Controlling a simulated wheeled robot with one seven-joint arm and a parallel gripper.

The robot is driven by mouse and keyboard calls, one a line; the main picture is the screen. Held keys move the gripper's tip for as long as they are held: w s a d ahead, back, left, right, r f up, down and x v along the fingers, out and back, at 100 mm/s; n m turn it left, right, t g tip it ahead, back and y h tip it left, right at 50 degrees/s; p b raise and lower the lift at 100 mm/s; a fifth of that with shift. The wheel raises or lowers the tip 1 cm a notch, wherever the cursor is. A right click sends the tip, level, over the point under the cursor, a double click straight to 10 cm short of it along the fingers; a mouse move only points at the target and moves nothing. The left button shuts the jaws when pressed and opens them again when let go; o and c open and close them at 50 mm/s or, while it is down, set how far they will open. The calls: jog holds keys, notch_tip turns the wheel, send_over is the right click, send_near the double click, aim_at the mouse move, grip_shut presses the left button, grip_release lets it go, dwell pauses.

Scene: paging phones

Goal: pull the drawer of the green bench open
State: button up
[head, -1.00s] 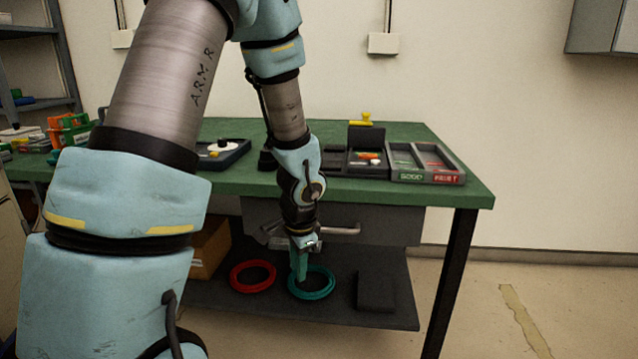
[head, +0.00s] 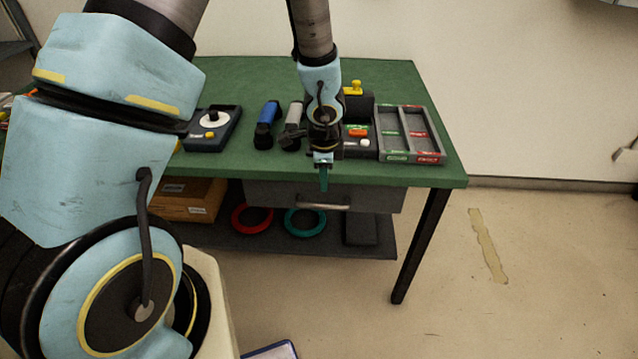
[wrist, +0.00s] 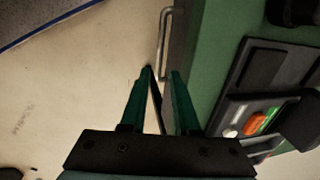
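The green bench (head: 240,165) stands ahead with a grey drawer (head: 375,200) under its top. The drawer front looks shut, close under the bench edge. Its metal bar handle (head: 335,206) runs across the front and also shows in the wrist view (wrist: 165,35). My gripper (head: 323,188) points down at the bench's front edge, its teal fingertips just above the handle in the head view. In the wrist view my gripper (wrist: 162,74) has a gap between its fingers, holds nothing, and the handle lines up with that gap. I cannot tell whether they touch.
On the bench top are a black dial box (head: 212,128), a blue handset (head: 266,125), a grey handset (head: 294,122) and a divided tray (head: 410,135). The lower shelf holds a red ring (head: 252,218), a teal ring (head: 305,222) and a wooden box (head: 188,198).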

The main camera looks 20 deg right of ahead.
aim_at(324, 205)
jog(key=f+b, duration=0.1)
jog(key=f, duration=0.2)
jog(key=w+f, duration=0.1)
jog(key=f, duration=0.3)
jog(key=w+d+f+b, duration=0.1)
jog(key=f, duration=0.2)
jog(key=shift+f+b, duration=0.25)
jog(key=shift+b, duration=0.05)
jog(key=shift+c, duration=0.2)
grip_shut()
dwell(0.9)
